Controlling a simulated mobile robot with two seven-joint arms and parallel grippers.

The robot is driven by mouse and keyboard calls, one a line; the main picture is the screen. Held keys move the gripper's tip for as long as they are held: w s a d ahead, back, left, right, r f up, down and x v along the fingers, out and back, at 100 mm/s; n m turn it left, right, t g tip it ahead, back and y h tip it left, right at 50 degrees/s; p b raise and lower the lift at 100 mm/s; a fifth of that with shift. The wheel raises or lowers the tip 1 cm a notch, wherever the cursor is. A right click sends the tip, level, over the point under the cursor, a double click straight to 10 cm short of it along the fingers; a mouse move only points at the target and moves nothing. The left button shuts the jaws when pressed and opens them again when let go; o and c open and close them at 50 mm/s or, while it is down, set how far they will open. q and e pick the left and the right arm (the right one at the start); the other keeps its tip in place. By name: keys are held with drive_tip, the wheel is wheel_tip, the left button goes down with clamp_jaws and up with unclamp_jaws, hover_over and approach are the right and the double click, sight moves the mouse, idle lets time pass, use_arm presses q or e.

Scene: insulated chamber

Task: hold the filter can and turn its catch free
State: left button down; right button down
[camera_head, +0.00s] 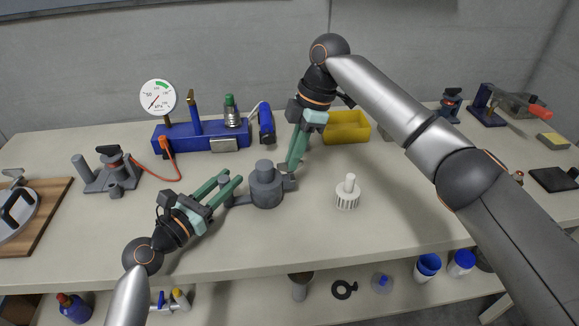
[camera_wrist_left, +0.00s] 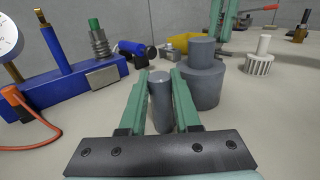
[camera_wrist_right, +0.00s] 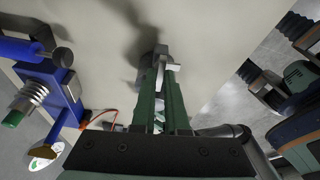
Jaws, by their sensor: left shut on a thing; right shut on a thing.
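The filter can (camera_head: 266,190) is a dark grey cylinder with a narrower top, standing upright mid-bench. A side arm with a grey upright post sticks out on its left. My left gripper (camera_head: 230,180) is shut on that post; the left wrist view shows the post (camera_wrist_left: 161,100) between the green fingers and the can (camera_wrist_left: 202,88) just to its right. My right gripper (camera_head: 292,166) reaches down at the can's right side. It is shut on a small grey piece there, apparently the catch (camera_head: 290,183). In the right wrist view a light grey piece (camera_wrist_right: 161,57) shows at the fingertips, partly hidden.
A white ribbed knob (camera_head: 347,197) stands right of the can. Behind are a blue pump unit (camera_head: 185,140) with a gauge (camera_head: 157,97) and a yellow bin (camera_head: 346,127). The front bench edge is clear.

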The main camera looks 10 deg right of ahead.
use_arm(q)
drive_tip(key=shift+s+d+f, duration=0.1)
drive_tip(key=shift+f, duration=0.45)
use_arm(e)
drive_tip(key=shift+a, duration=0.1)
drive_tip(key=c, duration=1.1)
unclamp_jaws()
drive_tip(key=shift+r, duration=3)
use_arm(q)
drive_tip(key=c, duration=0.9)
unclamp_jaws()
drive_tip(key=shift+r, duration=0.15)
drive_tip(key=o, duration=0.4)
drive_tip(key=shift+r, duration=0.15)
drive_tip(key=shift+c, duration=0.2)
